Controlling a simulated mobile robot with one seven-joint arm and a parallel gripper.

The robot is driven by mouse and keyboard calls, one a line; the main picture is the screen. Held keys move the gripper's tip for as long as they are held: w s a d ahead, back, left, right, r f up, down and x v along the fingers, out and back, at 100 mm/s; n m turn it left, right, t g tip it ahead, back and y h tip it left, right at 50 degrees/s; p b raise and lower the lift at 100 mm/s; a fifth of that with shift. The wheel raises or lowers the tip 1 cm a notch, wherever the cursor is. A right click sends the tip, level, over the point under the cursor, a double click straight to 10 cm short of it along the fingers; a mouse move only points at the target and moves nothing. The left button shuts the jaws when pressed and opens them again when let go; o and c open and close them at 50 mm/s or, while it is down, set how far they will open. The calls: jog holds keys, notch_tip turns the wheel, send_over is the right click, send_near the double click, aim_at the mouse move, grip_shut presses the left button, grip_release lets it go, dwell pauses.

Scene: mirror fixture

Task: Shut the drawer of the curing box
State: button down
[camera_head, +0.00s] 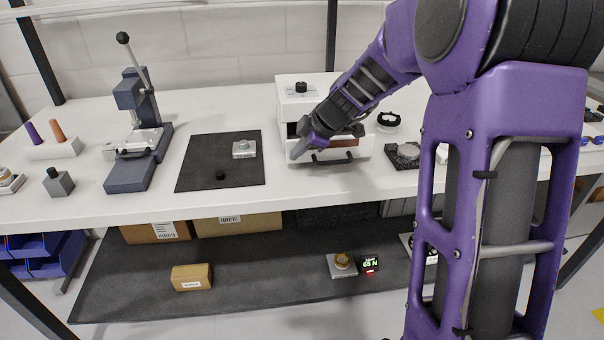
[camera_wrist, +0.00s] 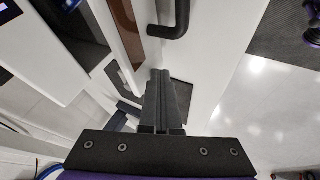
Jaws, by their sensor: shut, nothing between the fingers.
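The white curing box (camera_head: 296,88) stands on the bench at the middle of the head view. Its drawer (camera_head: 358,154) sticks out toward the front, and its black handle (camera_head: 333,157) is on the front face. My gripper (camera_head: 296,151) is shut and empty, pointing down at the drawer's left end. In the wrist view, the shut fingers (camera_wrist: 161,75) are close to the drawer front (camera_wrist: 212,40), beside the black handle (camera_wrist: 168,31). I cannot tell whether they touch it. My forearm hides part of the box and the drawer's inside.
A dark mat (camera_head: 196,167) with small parts lies left of the box, and a lever press (camera_head: 131,175) stands farther left. A dark block (camera_head: 403,158) and a black ring (camera_head: 389,118) are to the right. The lower shelf (camera_head: 240,270) holds cartons.

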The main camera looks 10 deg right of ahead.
jog(key=w, duration=0.8)
jog(key=shift+f, duration=0.1)
jog(key=shift+w, duration=0.2)
jog(key=shift+r, duration=0.2)
jog(key=shift+s+f, duration=0.1)
